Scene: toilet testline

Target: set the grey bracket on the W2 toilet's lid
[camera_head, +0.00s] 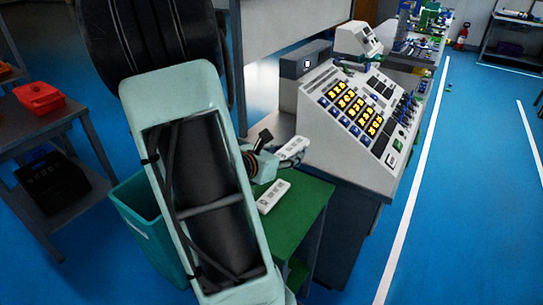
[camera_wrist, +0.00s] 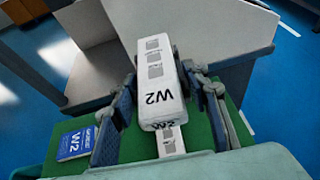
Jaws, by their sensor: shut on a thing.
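My gripper (camera_wrist: 160,82) is shut on a white oblong block (camera_wrist: 157,98) with grey squares and the mark W2. Its two dark blue finger pads stand on either side of the block. The block is above the green tabletop (camera_wrist: 220,120). Below it in the wrist view a second white piece (camera_wrist: 170,142) shows in part. In the head view the held block (camera_head: 293,148) is at the gripper's end, and the second white piece (camera_head: 273,196) lies on the green table. I cannot make out a separate grey bracket or a toilet lid.
A blue box (camera_wrist: 76,143) marked W2 lies on the green top at left. A sloped white control console (camera_head: 345,130) with lit yellow buttons stands behind the green table (camera_head: 310,205). A teal bin (camera_head: 145,220) is at left. Blue floor at right is open.

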